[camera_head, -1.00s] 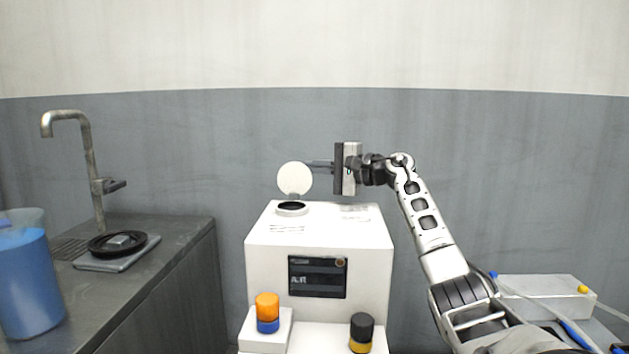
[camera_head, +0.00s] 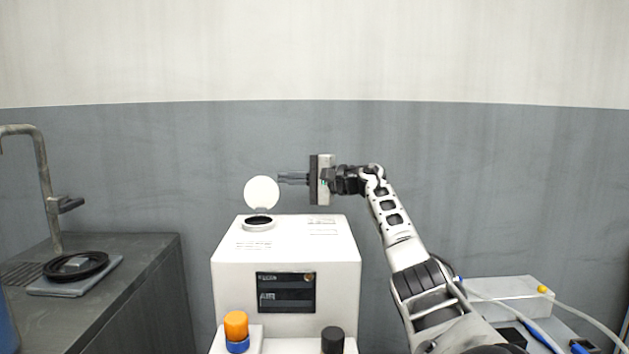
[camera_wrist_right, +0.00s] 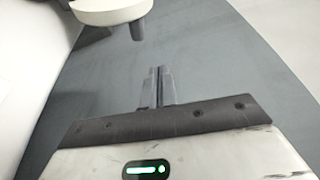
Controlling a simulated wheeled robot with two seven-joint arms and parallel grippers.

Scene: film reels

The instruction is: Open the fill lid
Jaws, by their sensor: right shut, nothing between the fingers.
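The fill lid (camera_head: 262,192) is a round white disc standing upright at the back edge of the dark fill opening (camera_head: 258,220) on top of the white machine (camera_head: 285,262). In the right wrist view the lid (camera_wrist_right: 108,10) shows at the top, with a grey stub below it. My right gripper (camera_head: 281,179) is shut and empty, its fingertips pointing left beside the lid's right edge. In the right wrist view the shut fingers (camera_wrist_right: 157,72) appear apart from the lid. My left gripper is not in view.
The machine's front has a dark display (camera_head: 286,293), an orange-and-blue bottle (camera_head: 236,330) and a black-capped one (camera_head: 332,340). A dark counter (camera_head: 120,290) with a tap (camera_head: 45,185) and a black reel (camera_head: 76,265) on a scale is at left. A pale box (camera_head: 505,290) with tubing stands at right.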

